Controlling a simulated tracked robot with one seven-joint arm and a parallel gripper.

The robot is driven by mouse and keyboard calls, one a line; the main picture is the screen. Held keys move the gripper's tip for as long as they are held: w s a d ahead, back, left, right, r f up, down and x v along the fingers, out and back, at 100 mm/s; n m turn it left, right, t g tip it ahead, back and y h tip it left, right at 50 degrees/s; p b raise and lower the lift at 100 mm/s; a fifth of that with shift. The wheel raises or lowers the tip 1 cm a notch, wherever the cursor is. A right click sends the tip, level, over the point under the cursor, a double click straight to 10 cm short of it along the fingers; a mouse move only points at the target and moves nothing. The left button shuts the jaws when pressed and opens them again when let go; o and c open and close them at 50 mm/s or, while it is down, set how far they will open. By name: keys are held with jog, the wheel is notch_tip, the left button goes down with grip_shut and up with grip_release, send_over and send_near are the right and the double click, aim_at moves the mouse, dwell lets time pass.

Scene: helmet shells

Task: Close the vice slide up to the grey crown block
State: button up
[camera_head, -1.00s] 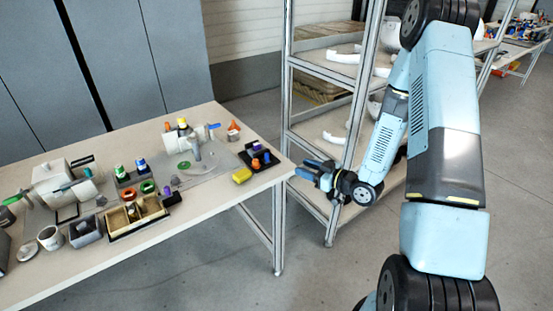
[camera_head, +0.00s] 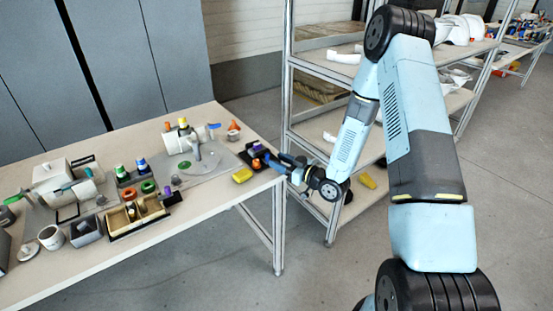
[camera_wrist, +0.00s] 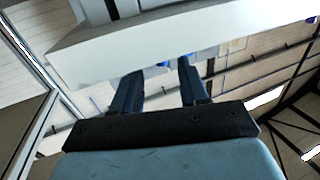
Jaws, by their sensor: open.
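My gripper (camera_head: 277,158) is open and empty at the table's right corner, next to a dark tray (camera_head: 245,160) with small purple, orange and blue pieces. In the wrist view its two dark blue fingers (camera_wrist: 157,78) stand apart, with the pale table edge (camera_wrist: 150,42) beyond them. I cannot identify the vice slide or the grey crown block with certainty. A grey open box (camera_head: 86,236) with a darker grey block in it stands at the table's front left. A grey plate (camera_head: 207,167) with a grey upright fixture (camera_head: 196,152) lies farther back.
A yellow block (camera_head: 242,175) lies near the table's right edge. A wooden compartment box (camera_head: 135,218), a white mug (camera_head: 51,238) and coloured caps crowd the table (camera_head: 190,212). A metal shelf rack (camera_head: 290,90) stands close behind my arm. The table's front strip is bare.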

aim_at(265, 156)
jog(key=shift+x, duration=1.75)
jog(key=c, duration=0.8)
grip_shut()
